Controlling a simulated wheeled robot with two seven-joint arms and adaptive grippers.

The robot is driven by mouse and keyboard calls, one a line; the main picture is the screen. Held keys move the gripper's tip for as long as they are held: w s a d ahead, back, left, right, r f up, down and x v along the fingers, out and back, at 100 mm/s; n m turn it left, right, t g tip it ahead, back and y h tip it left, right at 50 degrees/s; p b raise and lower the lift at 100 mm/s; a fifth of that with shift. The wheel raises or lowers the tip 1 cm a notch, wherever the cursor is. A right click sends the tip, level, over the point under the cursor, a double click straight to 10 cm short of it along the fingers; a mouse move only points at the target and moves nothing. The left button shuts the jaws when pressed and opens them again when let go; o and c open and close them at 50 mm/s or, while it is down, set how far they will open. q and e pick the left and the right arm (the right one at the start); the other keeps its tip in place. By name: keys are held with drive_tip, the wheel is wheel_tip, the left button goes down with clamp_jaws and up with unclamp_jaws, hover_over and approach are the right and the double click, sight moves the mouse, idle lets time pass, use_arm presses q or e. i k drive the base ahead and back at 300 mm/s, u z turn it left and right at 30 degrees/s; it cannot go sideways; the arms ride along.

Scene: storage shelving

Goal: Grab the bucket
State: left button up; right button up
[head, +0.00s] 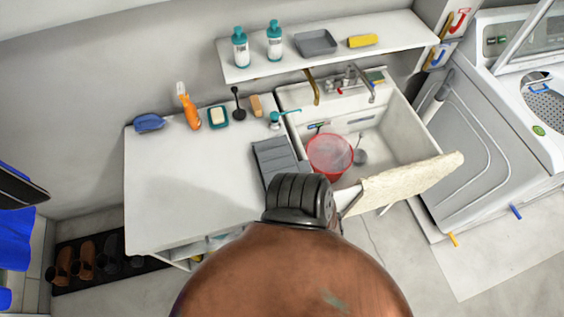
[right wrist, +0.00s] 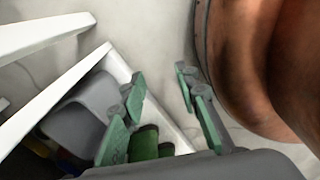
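A red, translucent bucket (head: 330,154) stands inside the white sink basin (head: 409,149), near its left side. A grey round-ended tool (head: 360,156) is beside it. My right gripper (right wrist: 158,98) shows in the right wrist view with its green-padded fingers apart and nothing between them. The bucket does not show in that view, and the gripper does not show in the head view. My left gripper is in neither view.
A white counter (head: 170,185) adjoins the sink. A shelf (head: 390,31) with bottles is above. In the wrist view, a white-edged compartment (right wrist: 62,96) holds a grey bin (right wrist: 75,125).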

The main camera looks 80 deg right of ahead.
sight(330, 153)
drive_tip(key=u, duration=0.25)
drive_tip(key=k, duration=1.75)
drive_tip(key=z, duration=0.3)
